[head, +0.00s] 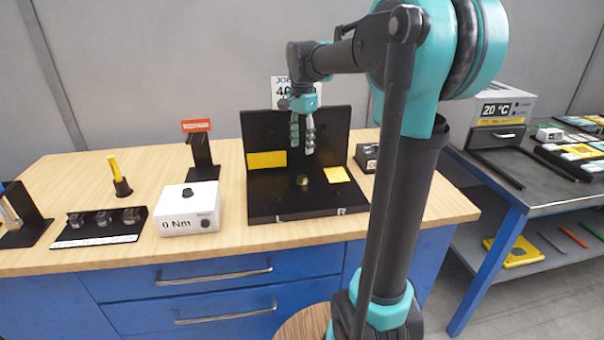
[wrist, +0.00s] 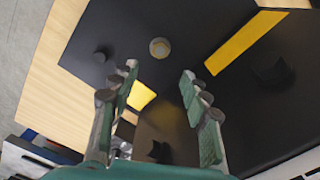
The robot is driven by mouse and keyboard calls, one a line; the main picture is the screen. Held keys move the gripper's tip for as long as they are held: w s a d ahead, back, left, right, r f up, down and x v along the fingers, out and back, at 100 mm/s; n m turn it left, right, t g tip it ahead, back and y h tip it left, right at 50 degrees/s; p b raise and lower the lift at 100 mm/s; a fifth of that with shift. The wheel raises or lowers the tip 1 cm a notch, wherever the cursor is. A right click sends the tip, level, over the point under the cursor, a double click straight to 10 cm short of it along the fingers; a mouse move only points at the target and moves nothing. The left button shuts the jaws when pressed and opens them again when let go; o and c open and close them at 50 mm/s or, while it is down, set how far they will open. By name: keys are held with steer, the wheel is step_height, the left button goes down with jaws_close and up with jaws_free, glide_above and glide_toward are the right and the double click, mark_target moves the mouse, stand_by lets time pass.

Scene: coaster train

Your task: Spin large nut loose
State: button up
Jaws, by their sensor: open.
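The large nut (head: 302,180) is a small brass-coloured piece on the base of the black L-shaped fixture (head: 262,208). In the wrist view the nut (wrist: 159,47) shows as a hexagon on a round seat, beyond my fingertips and roughly centred between them. My gripper (head: 302,147) points down above the nut, apart from it. In the wrist view my gripper (wrist: 158,70) has its two green-padded fingers spread with nothing between them. I cannot tell how tight the nut is.
A yellow label (head: 336,175) lies right of the nut, and another (head: 266,160) is on the upright back panel. A white box reading 0 Nm (head: 189,208) stands left of the fixture. A black holder (head: 203,160) stands behind it. A small black box (head: 367,158) sits at right.

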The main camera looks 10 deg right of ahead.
mark_target(302, 176)
step_height(302, 176, down, 11)
stand_by(0.4)
jaws_close()
